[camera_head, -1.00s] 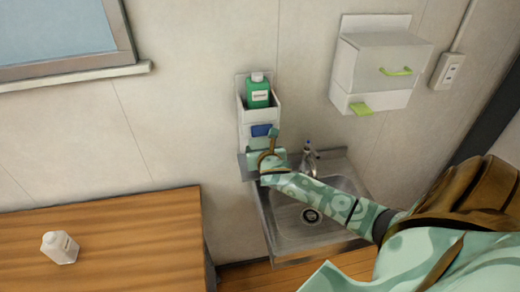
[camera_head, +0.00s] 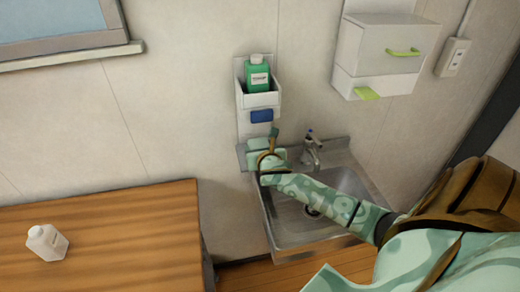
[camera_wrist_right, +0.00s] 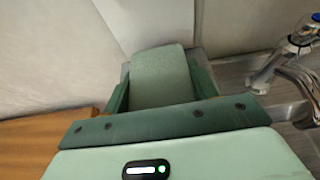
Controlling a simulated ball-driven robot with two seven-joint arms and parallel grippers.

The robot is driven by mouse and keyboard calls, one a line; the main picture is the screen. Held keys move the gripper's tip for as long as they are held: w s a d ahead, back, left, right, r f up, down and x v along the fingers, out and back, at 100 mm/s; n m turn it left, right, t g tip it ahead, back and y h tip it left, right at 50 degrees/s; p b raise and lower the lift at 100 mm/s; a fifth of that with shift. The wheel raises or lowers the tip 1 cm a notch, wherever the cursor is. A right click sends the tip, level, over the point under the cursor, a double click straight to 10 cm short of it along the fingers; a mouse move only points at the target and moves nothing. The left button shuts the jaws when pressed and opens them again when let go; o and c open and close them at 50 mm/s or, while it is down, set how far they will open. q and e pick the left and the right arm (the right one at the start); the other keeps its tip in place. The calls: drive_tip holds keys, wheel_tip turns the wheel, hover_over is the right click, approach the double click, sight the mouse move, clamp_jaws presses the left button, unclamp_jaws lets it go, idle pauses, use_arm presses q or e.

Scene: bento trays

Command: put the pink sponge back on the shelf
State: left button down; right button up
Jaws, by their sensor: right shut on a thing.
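No pink sponge shows in either view. My right gripper (camera_head: 256,152) is at the metal ledge (camera_head: 243,160) below the white wall shelf (camera_head: 243,107). In the right wrist view, its dark green fingers (camera_wrist_right: 161,88) are shut on a pale green, sponge-like block (camera_wrist_right: 162,68). The block's far end is close to the wall; I cannot tell whether it touches the ledge. The shelf holds a green bottle (camera_head: 257,76) in its upper bin, and a blue block (camera_head: 262,116) sits at its lower front. My left gripper is out of view.
A metal sink (camera_head: 290,225) with a tap (camera_head: 312,150) is right of the ledge. A white dispenser (camera_head: 375,50) with a green handle hangs at the upper right. A wooden table (camera_head: 130,235) with a white bottle (camera_head: 47,242) is at the left.

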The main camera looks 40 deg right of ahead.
drive_tip(key=shift+f, duration=0.5)
drive_tip(key=o, duration=1.1)
drive_tip(key=shift+s+a, duration=0.1)
drive_tip(key=p+v, duration=0.3)
drive_tip(key=v, duration=1.3)
drive_tip(key=shift+p, duration=0.35)
